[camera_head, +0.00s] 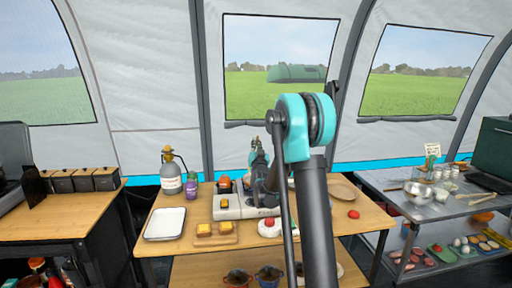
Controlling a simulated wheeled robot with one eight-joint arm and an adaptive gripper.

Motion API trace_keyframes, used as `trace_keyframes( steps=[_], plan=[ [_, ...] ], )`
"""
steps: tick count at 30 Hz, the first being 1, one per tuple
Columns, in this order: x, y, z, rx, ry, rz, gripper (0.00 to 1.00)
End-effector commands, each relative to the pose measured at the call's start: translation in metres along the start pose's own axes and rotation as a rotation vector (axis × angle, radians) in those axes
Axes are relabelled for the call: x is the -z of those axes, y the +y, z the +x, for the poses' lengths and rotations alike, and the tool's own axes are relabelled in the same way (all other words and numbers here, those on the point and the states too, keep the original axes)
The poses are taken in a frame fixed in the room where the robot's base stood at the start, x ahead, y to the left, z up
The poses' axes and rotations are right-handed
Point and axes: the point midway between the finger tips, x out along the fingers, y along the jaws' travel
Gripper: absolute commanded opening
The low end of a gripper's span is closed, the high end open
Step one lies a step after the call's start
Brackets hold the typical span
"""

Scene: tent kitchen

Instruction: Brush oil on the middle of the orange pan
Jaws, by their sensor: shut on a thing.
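A portable stove (229,213) with a pale front stands on the middle wooden table. A small orange item with a dark part (225,184) is at its left side. I cannot tell if it is the orange pan. My gripper (266,190), dark and small at the far end of my arm, is over the right part of the stove. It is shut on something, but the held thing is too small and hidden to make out. No oil brush can be made out.
A white tray (165,223), a wooden board (210,240) with yellow pieces, a silver bottle (171,177) and a purple bottle (194,185) are left of the stove. A round wooden plate (341,189) and a red item (353,214) are right.

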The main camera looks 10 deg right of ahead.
Motion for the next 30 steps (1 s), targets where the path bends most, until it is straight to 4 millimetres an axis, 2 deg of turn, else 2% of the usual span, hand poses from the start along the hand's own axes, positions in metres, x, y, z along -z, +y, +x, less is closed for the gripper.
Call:
trace_keyframes(
  steps=[8,18,30],
  plan=[
    [0.003,-0.001,0.001,0.0,0.0,0.0,0.0],
    [0.026,-0.005,0.009,0.0,0.0,0.0,0.0],
    [0.028,-0.005,0.009,0.0,0.0,0.0,0.0]
  ],
)
